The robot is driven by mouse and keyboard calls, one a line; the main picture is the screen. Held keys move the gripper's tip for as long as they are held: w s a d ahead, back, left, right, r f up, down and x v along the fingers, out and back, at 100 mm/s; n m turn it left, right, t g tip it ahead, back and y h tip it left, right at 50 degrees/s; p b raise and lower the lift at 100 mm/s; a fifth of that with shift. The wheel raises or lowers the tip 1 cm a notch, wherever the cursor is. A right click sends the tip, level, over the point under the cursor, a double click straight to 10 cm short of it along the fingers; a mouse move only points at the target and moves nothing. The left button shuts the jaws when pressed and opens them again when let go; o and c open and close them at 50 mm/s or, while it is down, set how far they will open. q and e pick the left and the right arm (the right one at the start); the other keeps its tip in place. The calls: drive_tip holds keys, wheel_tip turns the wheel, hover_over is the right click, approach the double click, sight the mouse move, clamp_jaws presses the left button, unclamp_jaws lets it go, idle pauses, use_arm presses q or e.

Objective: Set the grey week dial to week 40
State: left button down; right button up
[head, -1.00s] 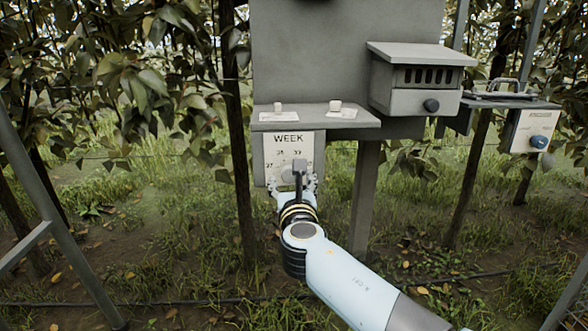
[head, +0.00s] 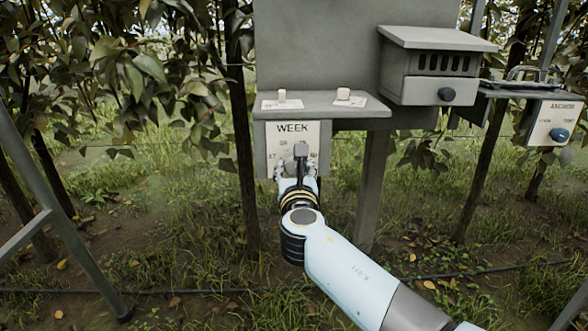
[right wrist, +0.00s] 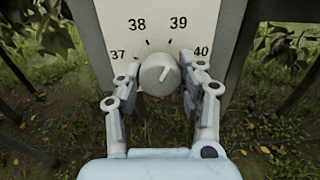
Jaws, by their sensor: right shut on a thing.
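The grey week dial (right wrist: 157,76) is a round knob on a white plate (right wrist: 148,14) marked 37, 38, 39 and 40. Its pale pointer line tilts up and to the right, seemingly between the 39 and 40 marks. My right gripper (right wrist: 160,84) is shut on the dial, one finger at each side. In the head view the right gripper (head: 297,176) sits in front of the lower part of the WEEK plate (head: 292,130), and my wrist hides the dial there. My left gripper is not in view.
A grey shelf (head: 330,110) with two small pale pieces juts out above the plate. A slotted grey box (head: 437,62) with a dark knob stands right of it. Farther right is another panel (head: 557,117) with a blue knob. Grey posts and foliage surround the stand.

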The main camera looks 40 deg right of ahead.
drive_tip(key=shift+c, duration=0.3)
drive_tip(key=shift+f+m, duration=0.1)
drive_tip(key=shift+m, duration=0.3)
drive_tip(key=shift+m+b, duration=0.55)
drive_tip(key=shift+m, duration=0.05)
drive_tip(key=shift+m+b, duration=0.35)
drive_tip(key=shift+m, duration=0.55)
drive_tip(key=shift+m+b, duration=0.4)
drive_tip(key=shift+m, duration=0.9)
drive_tip(key=shift+a+m+b, duration=0.1)
drive_tip(key=shift+m+b, duration=0.4)
drive_tip(key=shift+m, duration=0.2)
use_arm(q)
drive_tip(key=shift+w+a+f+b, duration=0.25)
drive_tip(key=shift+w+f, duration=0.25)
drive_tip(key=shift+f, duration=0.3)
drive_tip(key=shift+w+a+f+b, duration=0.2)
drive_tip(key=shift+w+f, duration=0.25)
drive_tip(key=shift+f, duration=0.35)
use_arm(e)
drive_tip(key=shift+m, duration=0.9)
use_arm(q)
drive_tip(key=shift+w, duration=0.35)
